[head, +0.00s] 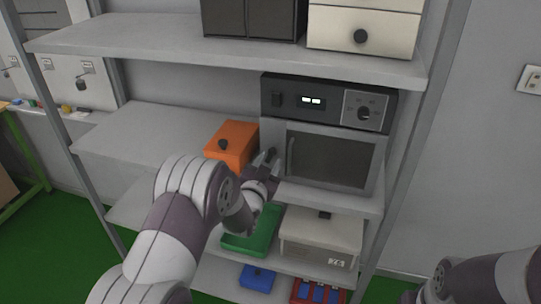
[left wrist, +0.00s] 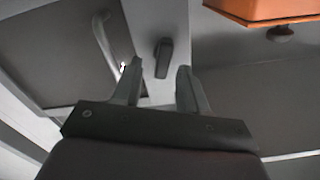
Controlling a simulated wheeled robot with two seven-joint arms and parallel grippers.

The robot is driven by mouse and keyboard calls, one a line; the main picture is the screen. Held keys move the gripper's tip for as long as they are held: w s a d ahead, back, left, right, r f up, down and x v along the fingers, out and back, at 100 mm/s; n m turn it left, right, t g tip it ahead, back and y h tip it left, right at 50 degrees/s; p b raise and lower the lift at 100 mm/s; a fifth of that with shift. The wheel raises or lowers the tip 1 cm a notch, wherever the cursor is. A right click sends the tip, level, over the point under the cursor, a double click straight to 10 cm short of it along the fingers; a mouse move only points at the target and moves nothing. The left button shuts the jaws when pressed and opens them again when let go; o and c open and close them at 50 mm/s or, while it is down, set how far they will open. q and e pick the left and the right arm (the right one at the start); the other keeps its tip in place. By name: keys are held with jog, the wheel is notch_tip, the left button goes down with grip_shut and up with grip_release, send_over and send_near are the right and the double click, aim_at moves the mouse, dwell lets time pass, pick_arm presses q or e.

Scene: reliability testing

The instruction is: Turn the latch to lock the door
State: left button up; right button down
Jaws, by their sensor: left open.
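The grey oven (head: 330,158) stands on a middle shelf with its dark-windowed door against the front. Its door handle (left wrist: 104,42) is a pale curved bar in the left wrist view. The latch (left wrist: 163,56) is a small dark lever on the light frame strip beside the door. In the left wrist view it points along the gripper's axis. My left gripper (left wrist: 160,84) is open, its fingertips just short of the latch, one to each side of its line. In the head view my left gripper (head: 265,166) is at the oven's left edge and partly hides the latch area. My right gripper is not visible.
An orange box (head: 232,144) sits close left of the oven; it also shows in the left wrist view (left wrist: 262,10). Below are a green bin (head: 250,240), a beige box (head: 320,236) and a blue bin (head: 257,277). The shelf (head: 140,142) left of the orange box is clear.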

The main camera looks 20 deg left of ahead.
pick_arm(q)
jog(key=shift+w+a, duration=0.2)
jog(key=shift+w, duration=1)
jog(key=shift+d, duration=0.15)
grip_shut()
